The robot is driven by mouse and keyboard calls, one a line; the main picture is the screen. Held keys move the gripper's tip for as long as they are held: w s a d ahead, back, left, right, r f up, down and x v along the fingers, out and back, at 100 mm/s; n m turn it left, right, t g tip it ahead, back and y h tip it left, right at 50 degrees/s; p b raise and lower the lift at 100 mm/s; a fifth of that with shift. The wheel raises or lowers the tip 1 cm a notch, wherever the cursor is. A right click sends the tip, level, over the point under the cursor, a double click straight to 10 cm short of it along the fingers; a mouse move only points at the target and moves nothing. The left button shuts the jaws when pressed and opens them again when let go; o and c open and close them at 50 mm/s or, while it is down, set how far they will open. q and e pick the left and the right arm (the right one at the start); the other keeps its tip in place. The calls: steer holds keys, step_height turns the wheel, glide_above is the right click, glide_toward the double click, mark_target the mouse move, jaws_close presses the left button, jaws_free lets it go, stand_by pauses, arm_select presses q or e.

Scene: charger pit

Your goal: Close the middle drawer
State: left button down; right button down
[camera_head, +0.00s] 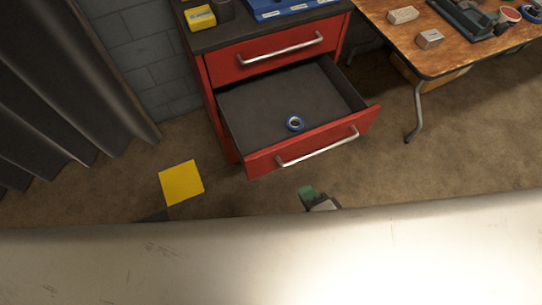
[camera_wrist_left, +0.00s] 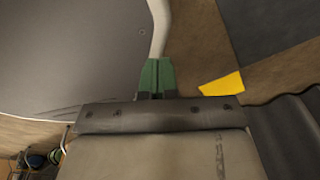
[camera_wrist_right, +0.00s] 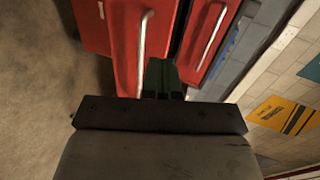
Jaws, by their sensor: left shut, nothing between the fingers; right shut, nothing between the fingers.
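The red cabinet (camera_head: 203,90) has its middle drawer (camera_head: 262,163) pulled well out below a shut top drawer (camera_head: 262,62). A blue tape roll (camera_head: 295,124) lies inside the open drawer. My right gripper (camera_head: 307,192) is just in front of the drawer front in the head view, its green fingers shut and empty. In the right wrist view the fingers (camera_wrist_right: 162,75) are beside the red drawer front (camera_wrist_right: 125,45) and its silver handle (camera_wrist_right: 143,45); contact cannot be told. My left gripper (camera_wrist_left: 157,74) is shut and empty, away from the cabinet.
A wooden table (camera_head: 400,40) with several small items stands to the right of the cabinet. A yellow square (camera_head: 181,183) lies on the brown floor to the left. A pale curved surface fills the bottom of the head view. The cabinet top holds a yellow box (camera_head: 200,17).

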steer(key=b, duration=0.1)
glide_toward(280, 149)
steer(key=shift+m+t, duration=0.3)
steer(key=shift+m, duration=0.1)
steer(key=x, duration=0.3)
steer(key=f+x, duration=0.1)
steer(key=x, duration=0.2)
steer(key=shift+s+a, duration=0.1)
steer(key=shift+s, duration=0.15)
arm_select(q)
steer(key=shift+s+a+f, duration=0.3)
steer(key=shift+s+f, duration=0.3)
steer(key=shift+s, duration=0.1)
arm_select(e)
steer(key=shift+w+a, duration=0.25)
steer(key=shift+w, duration=0.5)
steer(key=shift+w, duration=0.1)
